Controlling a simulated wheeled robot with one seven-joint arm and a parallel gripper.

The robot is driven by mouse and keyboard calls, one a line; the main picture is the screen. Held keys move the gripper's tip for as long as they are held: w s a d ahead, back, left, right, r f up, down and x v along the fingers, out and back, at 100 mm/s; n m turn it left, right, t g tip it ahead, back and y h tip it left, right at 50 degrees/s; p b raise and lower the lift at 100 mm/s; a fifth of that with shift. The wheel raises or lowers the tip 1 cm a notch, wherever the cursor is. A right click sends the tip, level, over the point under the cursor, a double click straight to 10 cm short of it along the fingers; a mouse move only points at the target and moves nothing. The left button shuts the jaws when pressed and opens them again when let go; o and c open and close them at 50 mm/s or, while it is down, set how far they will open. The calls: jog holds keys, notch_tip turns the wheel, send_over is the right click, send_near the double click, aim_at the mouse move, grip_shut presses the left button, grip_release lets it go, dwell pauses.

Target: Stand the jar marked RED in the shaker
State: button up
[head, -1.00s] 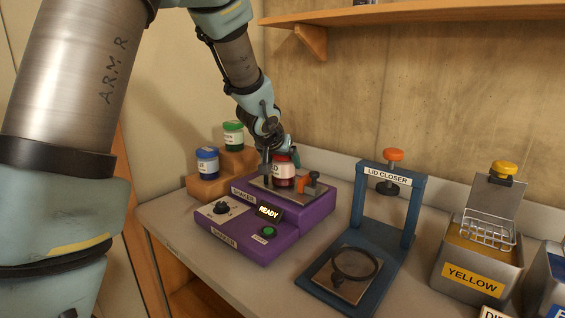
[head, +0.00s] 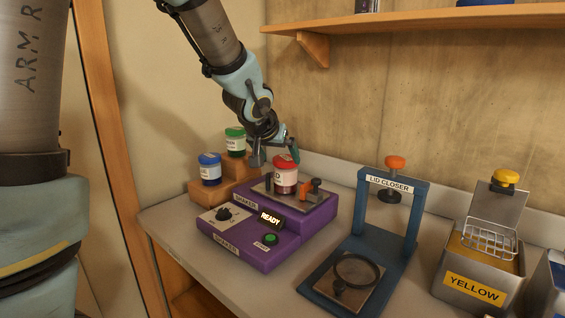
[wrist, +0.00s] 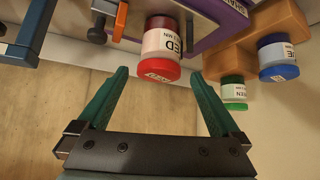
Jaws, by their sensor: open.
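The jar marked RED (head: 285,176), with a red lid and white label, stands upright on the metal plate of the purple shaker (head: 262,243), beside its orange clamp (head: 306,193). It also shows in the wrist view (wrist: 162,48), where its lid faces my gripper. My gripper (head: 275,153) is open and empty, just above and behind the jar in the head view. In the wrist view its two green fingers (wrist: 158,88) are spread wide, with the lid beyond and between their tips, apart from both. The shaker's display reads READY.
A blue-lidded jar (head: 210,170) and a green-lidded jar (head: 235,142) stand on a stepped wooden block (head: 212,193) left of the shaker. The blue lid closer (head: 413,210) stands to the right, with a YELLOW bin (head: 474,290) farther right. A wooden shelf (head: 440,16) hangs above.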

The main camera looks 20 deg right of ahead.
jog(key=p+v, duration=0.1)
jog(key=v, duration=0.3)
jog(key=a+f+n+g+y, duration=0.15)
jog(key=a+f, duration=0.25)
jog(key=a, duration=0.5)
jog(key=a+f+n+y, duration=0.2)
jog(key=a+f+y, duration=0.1)
jog(key=a, duration=0.6)
jog(key=s+a+f+n+g+y, duration=0.1)
jog(key=s+a+f+n+g, duration=0.2)
jog(key=s+a, duration=0.6)
jog(key=a+f, duration=0.2)
jog(key=a, duration=0.1)
jog(key=shift+s+a+f+g, duration=0.15)
jog(key=shift+s+a+g, duration=0.05)
jog(key=shift+g, duration=0.15)
